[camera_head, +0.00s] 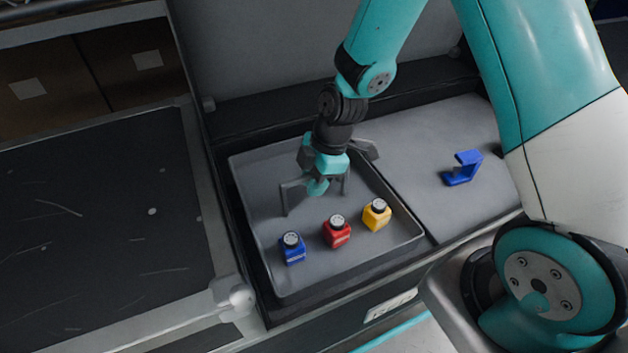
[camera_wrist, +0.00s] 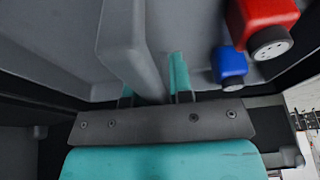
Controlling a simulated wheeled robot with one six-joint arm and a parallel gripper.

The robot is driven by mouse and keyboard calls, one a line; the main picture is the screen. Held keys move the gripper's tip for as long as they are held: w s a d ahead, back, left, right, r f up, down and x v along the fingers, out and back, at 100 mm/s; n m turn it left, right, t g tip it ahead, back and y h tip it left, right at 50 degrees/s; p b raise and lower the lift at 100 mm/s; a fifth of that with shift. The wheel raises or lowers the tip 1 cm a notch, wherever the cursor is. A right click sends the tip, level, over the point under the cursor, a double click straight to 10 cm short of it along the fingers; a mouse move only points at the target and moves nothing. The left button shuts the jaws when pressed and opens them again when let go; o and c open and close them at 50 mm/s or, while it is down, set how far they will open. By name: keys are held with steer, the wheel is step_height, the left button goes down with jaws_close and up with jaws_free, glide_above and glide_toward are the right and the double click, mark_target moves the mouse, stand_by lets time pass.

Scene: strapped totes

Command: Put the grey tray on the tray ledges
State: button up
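The grey tray (camera_head: 268,250) is a shallow rimmed tray with a raised handle (camera_head: 285,199) across its middle. It lies over a dark framed opening in the counter at the picture's centre; the ledges under it are hidden, and I cannot tell whether it rests on them. My gripper (camera_head: 318,186) is at the handle. In the wrist view the grey handle bar (camera_wrist: 130,45) runs between my two teal fingers (camera_wrist: 153,85), which sit close against its sides. A blue bottle (camera_head: 292,249), a red bottle (camera_head: 337,232) and a yellow bottle (camera_head: 377,215) stand upright in the tray's front part.
A blue bracket-shaped piece (camera_head: 463,168) stands on the grey counter surface (camera_head: 425,145) right of the tray. A dark, scratched flat surface (camera_head: 95,225) with a grey frame lies to the left. A grey panel (camera_head: 265,45) rises behind the tray.

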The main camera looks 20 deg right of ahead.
steer(key=shift+o, duration=1.4)
steer(key=shift+r, duration=0.1)
steer(key=p+v, duration=0.5)
steer(key=v, duration=0.7)
steer(key=s+a+r+m, duration=0.4)
steer(key=s+r+m, duration=0.1)
steer(key=s+r, duration=0.3)
steer(key=s+a+r+m, duration=0.4)
steer(key=s+r+m, duration=0.2)
steer(key=s+r, duration=0.2)
steer(key=s, duration=0.2)
steer(key=shift+s+r+y, duration=0.25)
steer(key=shift+s+y, duration=0.05)
steer(key=shift+y, duration=0.1)
step_height(320, 180, up, 33)
steer(key=p, duration=3.3)
